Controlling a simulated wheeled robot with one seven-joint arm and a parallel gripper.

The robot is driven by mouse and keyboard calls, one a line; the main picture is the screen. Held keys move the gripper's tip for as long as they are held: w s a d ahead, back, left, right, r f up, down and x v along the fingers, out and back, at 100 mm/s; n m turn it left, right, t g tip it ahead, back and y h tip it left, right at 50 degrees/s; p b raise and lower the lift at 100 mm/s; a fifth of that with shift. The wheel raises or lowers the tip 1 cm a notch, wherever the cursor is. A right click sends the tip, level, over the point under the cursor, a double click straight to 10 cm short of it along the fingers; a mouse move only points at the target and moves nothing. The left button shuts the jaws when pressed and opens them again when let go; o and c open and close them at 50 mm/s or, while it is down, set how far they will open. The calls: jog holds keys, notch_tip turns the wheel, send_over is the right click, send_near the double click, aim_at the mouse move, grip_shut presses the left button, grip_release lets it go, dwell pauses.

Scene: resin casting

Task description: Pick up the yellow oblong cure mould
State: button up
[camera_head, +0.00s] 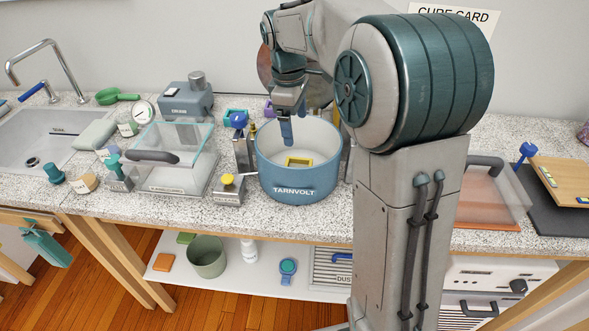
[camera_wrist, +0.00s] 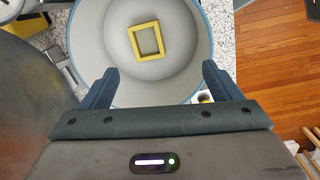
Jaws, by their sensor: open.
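The yellow oblong cure mould (camera_head: 299,161) is a rectangular frame with an open middle. It lies on the floor of the blue pot marked TARNVOLT (camera_head: 290,186). In the wrist view the yellow mould (camera_wrist: 145,40) sits near the pot's middle, slightly tilted in the picture. My gripper (camera_head: 287,132) hangs over the pot, pointing down. In the wrist view my gripper (camera_wrist: 158,80) has its two blue fingers wide apart with nothing between them. The mould lies ahead of the fingertips, apart from them.
The pot's wall (camera_wrist: 210,40) surrounds the mould. A clear-lidded box (camera_head: 170,160) stands left of the pot, with a yellow-knobbed valve (camera_head: 229,188) between them. A grey pump-like device (camera_head: 187,101) stands behind. A sink (camera_head: 40,140) is at far left.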

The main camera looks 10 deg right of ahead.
jog(key=w+f+n+b, duration=0.1)
jog(key=w+f+n, duration=0.1)
jog(key=w+f, duration=0.2)
send_over(298, 165)
jog(key=s+a, duration=0.2)
jog(key=shift+g, duration=0.3)
notch_tip(298, 165, down, 8)
jog(key=shift+d+f+b, duration=0.15)
jog(key=shift+f+b, duration=0.05)
jog(key=shift+b, duration=0.1)
jog(key=shift+s+d+f, duration=0.1)
jog(key=shift+d+f, duration=0.1)
jog(key=shift+f, duration=0.7)
jog(key=shift+w+d+f, duration=0.1)
jog(key=shift+d+f, duration=0.15)
jog(key=shift+f, duration=0.6)
jog(key=shift+s+d+f, duration=0.1)
jog(key=shift+d+f, duration=0.1)
jog(key=shift+f, duration=0.7)
jog(key=shift+c, duration=0.4)
jog(key=c, duration=1.1)
